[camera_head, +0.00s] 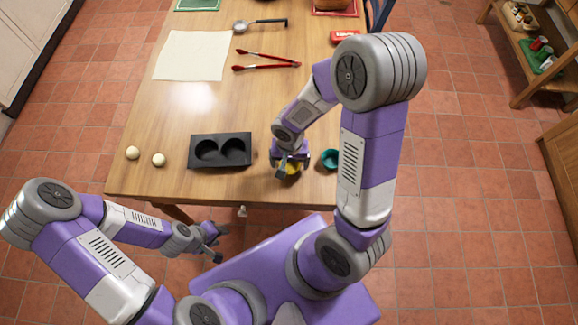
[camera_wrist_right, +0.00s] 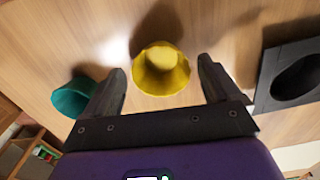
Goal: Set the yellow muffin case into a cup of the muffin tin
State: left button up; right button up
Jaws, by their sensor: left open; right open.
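The yellow muffin case (camera_wrist_right: 161,70) sits on the table between and just beyond the spread fingers of my right gripper (camera_wrist_right: 162,88) in the right wrist view. In the head view the yellow case (camera_head: 292,169) is mostly hidden under my right gripper (camera_head: 290,172), which is open and empty. The black muffin tin (camera_head: 221,166) with two empty cups lies to the left of it; part of the tin (camera_wrist_right: 268,75) shows at the right of the wrist view. My left gripper (camera_head: 220,244) is open and empty, off the table's front edge.
A teal case (camera_head: 330,158) stands right of the yellow one. Two pale balls (camera_head: 133,153) lie left of the tin. Red tongs (camera_head: 266,66), a paper sheet (camera_head: 192,56) and a ladle (camera_head: 242,27) lie farther back. The table between them is clear.

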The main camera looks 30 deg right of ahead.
aim_at(289, 167)
notch_tip(289, 167, down, 2)
jog(key=shift+f, duration=0.1)
jog(key=shift+w, duration=0.1)
jog(key=c, duration=0.9)
jog(key=shift+c, duration=0.2)
